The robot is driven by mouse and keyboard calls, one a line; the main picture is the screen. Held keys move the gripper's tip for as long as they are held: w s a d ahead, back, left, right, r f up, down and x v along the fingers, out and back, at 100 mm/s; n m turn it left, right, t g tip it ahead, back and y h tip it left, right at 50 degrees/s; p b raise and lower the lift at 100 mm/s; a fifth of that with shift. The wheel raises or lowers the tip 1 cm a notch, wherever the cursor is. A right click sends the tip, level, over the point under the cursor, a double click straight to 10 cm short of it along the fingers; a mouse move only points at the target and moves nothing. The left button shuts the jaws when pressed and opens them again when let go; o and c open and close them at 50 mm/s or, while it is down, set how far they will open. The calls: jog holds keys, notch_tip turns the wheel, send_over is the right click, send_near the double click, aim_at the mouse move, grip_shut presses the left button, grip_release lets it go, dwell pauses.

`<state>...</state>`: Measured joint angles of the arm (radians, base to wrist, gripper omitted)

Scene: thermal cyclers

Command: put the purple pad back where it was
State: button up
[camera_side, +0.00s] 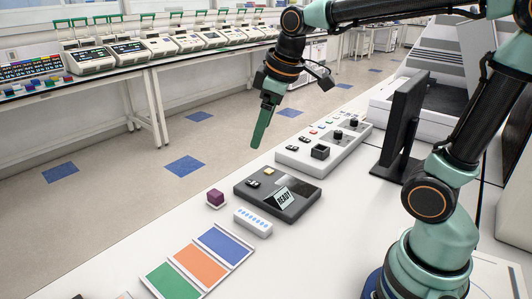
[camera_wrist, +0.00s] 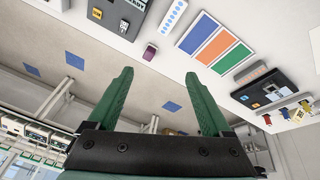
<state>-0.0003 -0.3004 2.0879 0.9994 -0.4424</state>
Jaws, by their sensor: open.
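The purple pad (camera_side: 215,197) looks like a small purple block on a pale base. It sits on the white bench near its aisle-side edge, left of a dark box marked READY (camera_side: 278,193). It also shows in the wrist view (camera_wrist: 149,52), near the bench edge. My gripper (camera_side: 257,143) hangs in the air above and beyond the pad, pointing down, clear of the bench. In the wrist view, its two green fingers (camera_wrist: 159,74) are spread apart with nothing between them. Blue (camera_side: 224,243), orange (camera_side: 200,262) and green (camera_side: 173,282) panels lie in a row on the bench.
A white strip with blue dots (camera_side: 253,222) lies between the dark box and the panels. A grey control unit (camera_side: 323,146) and a black monitor (camera_side: 403,125) stand farther back. Thermal cyclers (camera_side: 126,51) line the far bench across the aisle.

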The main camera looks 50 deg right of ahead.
jog(key=s+f+m+t, duration=0.1)
jog(key=s+f+m, duration=0.1)
jog(key=s+m, duration=0.3)
jog(key=s, duration=0.2)
jog(key=shift+s+f+t, duration=0.3)
jog(key=shift+s, duration=0.05)
jog(key=shift+o, duration=0.3)
